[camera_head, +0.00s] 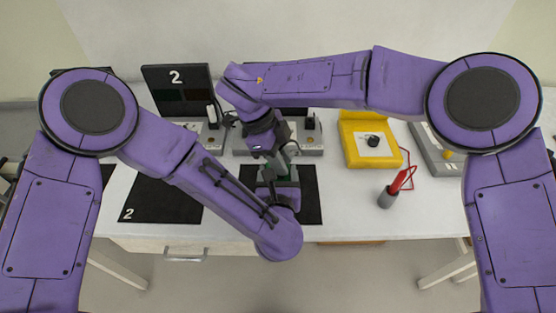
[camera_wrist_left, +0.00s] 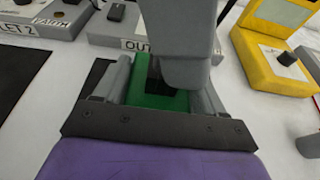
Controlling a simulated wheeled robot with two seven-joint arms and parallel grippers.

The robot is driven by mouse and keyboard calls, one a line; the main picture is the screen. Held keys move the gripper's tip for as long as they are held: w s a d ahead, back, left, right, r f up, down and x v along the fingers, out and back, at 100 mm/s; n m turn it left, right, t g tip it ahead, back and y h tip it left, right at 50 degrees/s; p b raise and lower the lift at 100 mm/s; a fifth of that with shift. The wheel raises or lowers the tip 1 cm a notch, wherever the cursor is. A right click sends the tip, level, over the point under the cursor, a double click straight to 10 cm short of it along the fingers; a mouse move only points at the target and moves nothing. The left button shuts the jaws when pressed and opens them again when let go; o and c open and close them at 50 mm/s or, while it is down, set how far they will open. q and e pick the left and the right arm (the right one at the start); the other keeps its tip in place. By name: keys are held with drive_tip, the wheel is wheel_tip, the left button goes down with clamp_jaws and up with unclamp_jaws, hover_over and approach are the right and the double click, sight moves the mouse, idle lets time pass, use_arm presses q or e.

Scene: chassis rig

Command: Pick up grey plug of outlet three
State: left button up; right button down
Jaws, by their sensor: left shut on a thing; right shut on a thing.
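A green block (camera_wrist_left: 155,98) with a black part on it sits between the grey fingers of my left gripper (camera_wrist_left: 162,85), which is shut on it. In the head view my left gripper (camera_head: 279,183) is below my right gripper (camera_head: 286,152), over a black mat. My right gripper is shut and meets the same green block from above; its contact is partly hidden. The outlet three box (camera_head: 243,143) is behind them, partly covered by my right arm; in the left wrist view its label (camera_wrist_left: 138,45) is cut off. A dark plug (camera_head: 310,122) stands on it. I cannot make out a grey plug for certain.

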wheel_tip(320, 180, up, 15)
idle(1.0)
idle(0.4)
use_arm(q)
drive_tip(key=o, duration=1.5)
drive_tip(key=shift+c, duration=0.2)
drive_tip(key=shift+s, duration=0.1)
drive_tip(key=v, duration=1.2)
